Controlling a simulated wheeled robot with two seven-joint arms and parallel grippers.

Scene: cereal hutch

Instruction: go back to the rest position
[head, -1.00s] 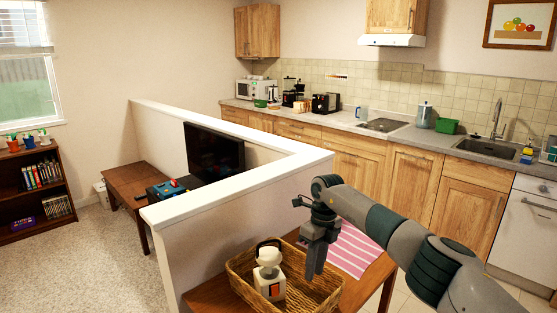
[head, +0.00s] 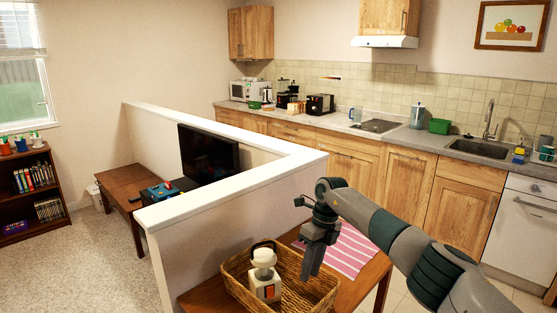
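My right gripper (head: 312,262) hangs down over the right part of a wicker basket (head: 232,287), on a wooden table beside the low wall. Its fingers look close together, but the view is too small to show whether they are open or shut. I see nothing held in it. My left gripper is out of view.
The wooden table (head: 352,295) carries a pink striped mat (head: 347,250) behind my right arm. A low white-topped wall (head: 240,185) stands to the left. The kitchen counter (head: 400,133) runs along the back. Carpet (head: 90,265) at the left is clear.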

